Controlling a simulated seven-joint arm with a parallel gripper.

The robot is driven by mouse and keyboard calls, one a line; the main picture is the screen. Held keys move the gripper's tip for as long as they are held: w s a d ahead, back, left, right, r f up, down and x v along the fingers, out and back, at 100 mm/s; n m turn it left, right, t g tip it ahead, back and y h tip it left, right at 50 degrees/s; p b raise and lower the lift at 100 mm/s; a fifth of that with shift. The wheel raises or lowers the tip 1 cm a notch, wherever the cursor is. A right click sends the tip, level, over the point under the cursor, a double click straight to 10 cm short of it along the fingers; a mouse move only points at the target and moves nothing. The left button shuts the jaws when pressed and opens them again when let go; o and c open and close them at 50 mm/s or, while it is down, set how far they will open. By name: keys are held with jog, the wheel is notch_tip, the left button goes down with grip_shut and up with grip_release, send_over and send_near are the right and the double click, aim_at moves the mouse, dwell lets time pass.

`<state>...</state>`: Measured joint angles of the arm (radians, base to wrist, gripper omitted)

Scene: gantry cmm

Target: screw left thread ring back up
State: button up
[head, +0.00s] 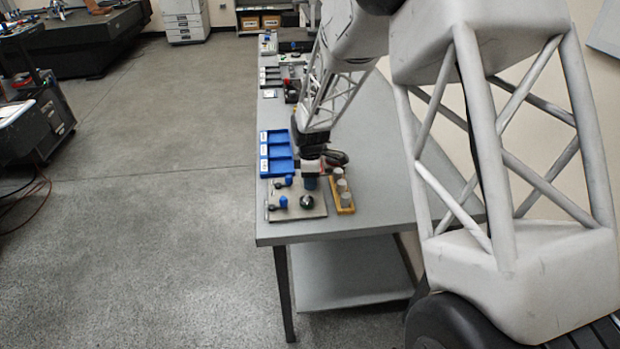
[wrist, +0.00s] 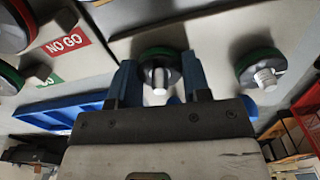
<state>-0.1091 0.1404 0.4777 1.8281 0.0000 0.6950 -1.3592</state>
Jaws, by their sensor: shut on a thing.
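A green-rimmed dark thread ring (wrist: 148,53) sits between the two blue fingers of my gripper (wrist: 158,62) in the wrist view. The gripper is shut on this ring. A pale stud shows in front of its middle. The ring is up against a pale panel (wrist: 215,35); whether it touches the panel is hidden. A second green-rimmed ring (wrist: 260,60) with a pale stud is apart to the right. In the head view my wrist hides most of the grip.
A blue divided bin (head: 264,152) stands beside my gripper on the grey table (head: 375,205). A plate (head: 290,208) with blue and dark parts lies near the front edge. A yellow block (head: 345,208) with pale cylinders is to its right. The table's right front is clear.

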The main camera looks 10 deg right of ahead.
jog(key=shift+f, duration=0.15)
jog(key=o, duration=0.9)
jog(key=shift+o, duration=0.2)
jog(key=shift+r, duration=0.25)
jog(key=shift+r, duration=3.75)
